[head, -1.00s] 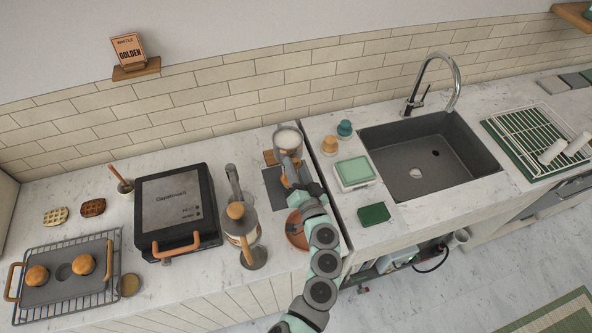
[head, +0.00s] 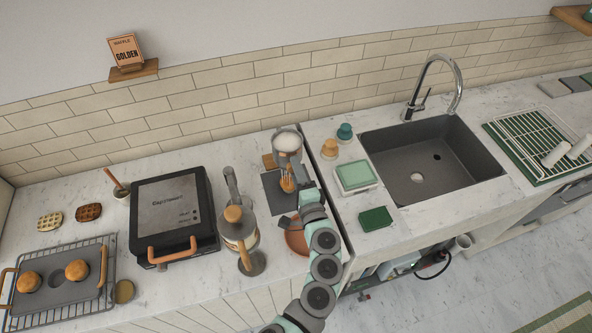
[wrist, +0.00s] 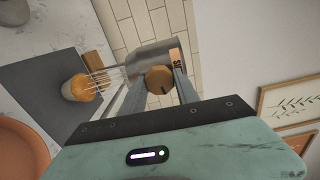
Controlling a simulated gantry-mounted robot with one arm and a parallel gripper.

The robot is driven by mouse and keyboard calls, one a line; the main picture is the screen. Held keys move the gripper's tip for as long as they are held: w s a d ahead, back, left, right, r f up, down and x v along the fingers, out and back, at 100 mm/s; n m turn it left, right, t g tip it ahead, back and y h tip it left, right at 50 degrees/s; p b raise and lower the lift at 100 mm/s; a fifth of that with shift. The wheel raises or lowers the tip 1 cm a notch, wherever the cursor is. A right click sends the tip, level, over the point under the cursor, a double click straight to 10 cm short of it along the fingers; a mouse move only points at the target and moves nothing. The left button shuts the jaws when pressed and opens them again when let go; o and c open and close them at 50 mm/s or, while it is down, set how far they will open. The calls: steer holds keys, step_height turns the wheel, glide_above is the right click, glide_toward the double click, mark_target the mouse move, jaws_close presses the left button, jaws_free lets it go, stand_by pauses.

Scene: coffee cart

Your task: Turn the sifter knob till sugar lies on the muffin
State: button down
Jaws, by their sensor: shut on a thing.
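The grey metal sifter (head: 287,143), filled with white sugar, stands above the dark mat at the back of the counter. Its round wooden knob (wrist: 158,79) is between my gripper's fingers in the wrist view. My gripper (wrist: 160,88) is shut on it; in the head view my gripper (head: 299,172) is at the sifter's near side. The golden muffin (wrist: 80,88) in a pale cup is below the sifter; it also shows in the head view (head: 288,184). Several thin pale streaks run from the sifter's underside to the muffin. How much sugar lies on its top is unclear.
A terracotta plate (head: 296,238) lies in front of the mat (head: 272,190). A glass press (head: 236,232) and black waffle maker (head: 172,210) stand left. A green-lidded box (head: 355,175) and the sink (head: 425,165) are right.

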steer(key=shift+a+f+m+p, duration=0.1)
steer(key=shift+m+p, duration=2.55)
steer(key=shift+m, duration=6.35)
steer(key=c, duration=0.9)
jaws_free()
steer(key=shift+s, duration=0.15)
